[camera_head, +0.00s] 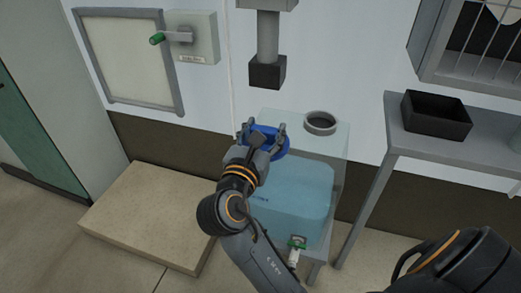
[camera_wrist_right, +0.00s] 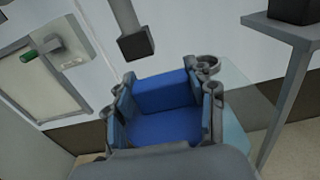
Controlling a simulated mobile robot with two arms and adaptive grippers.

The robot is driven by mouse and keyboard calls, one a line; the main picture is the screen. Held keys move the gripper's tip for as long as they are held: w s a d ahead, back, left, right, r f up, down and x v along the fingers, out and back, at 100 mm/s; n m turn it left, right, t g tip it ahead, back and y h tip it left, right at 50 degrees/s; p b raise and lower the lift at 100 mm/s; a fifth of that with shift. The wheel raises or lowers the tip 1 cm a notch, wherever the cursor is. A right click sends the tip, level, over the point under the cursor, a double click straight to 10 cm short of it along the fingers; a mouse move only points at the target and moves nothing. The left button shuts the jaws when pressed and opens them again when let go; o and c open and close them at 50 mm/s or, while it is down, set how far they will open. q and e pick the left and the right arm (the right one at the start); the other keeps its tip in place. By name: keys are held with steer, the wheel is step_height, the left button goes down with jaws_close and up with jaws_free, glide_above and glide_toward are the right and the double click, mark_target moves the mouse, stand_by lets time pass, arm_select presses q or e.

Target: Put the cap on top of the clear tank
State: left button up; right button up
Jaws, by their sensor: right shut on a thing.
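The clear tank (camera_head: 338,147) stands on a low stand in the head view, part-filled with blue liquid. Its round grey neck (camera_head: 320,122) is open on the top, toward the right side. My right gripper (camera_head: 263,130) is shut on the blue cap (camera_head: 270,143), left of the neck and in front of the tank's upper left part. In the right wrist view the cap (camera_wrist_right: 166,128) sits between both fingers of my right gripper (camera_wrist_right: 167,82). The gripper hides part of the cap and tank. My left gripper is not in view.
A grey post with a black end (camera_head: 267,72) hangs from above, behind the gripper. A grey table (camera_head: 398,133) with a black bin (camera_head: 436,116) stands right of the tank. A beige platform (camera_head: 150,215) lies on the floor at left. A green-handled tap (camera_head: 297,243) is at the tank's lower front.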

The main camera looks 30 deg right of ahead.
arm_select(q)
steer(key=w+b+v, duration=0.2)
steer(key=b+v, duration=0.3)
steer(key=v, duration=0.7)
arm_select(e)
steer(key=w+d+f, duration=0.2)
steer(key=w, duration=0.1)
steer(key=w+d+f, duration=0.2)
steer(key=w+f, duration=0.1)
steer(key=w+d+f, duration=0.3)
steer(key=w, duration=0.1)
steer(key=shift+f, duration=0.15)
steer(key=shift+w+d+f, duration=0.3)
steer(key=shift+w+f, duration=0.1)
steer(key=f, duration=0.1)
steer(key=f+b, duration=0.1)
steer(key=shift+w+d+f+b, duration=0.2)
steer(key=shift+w+f+b, duration=0.1)
steer(key=shift+f, duration=0.65)
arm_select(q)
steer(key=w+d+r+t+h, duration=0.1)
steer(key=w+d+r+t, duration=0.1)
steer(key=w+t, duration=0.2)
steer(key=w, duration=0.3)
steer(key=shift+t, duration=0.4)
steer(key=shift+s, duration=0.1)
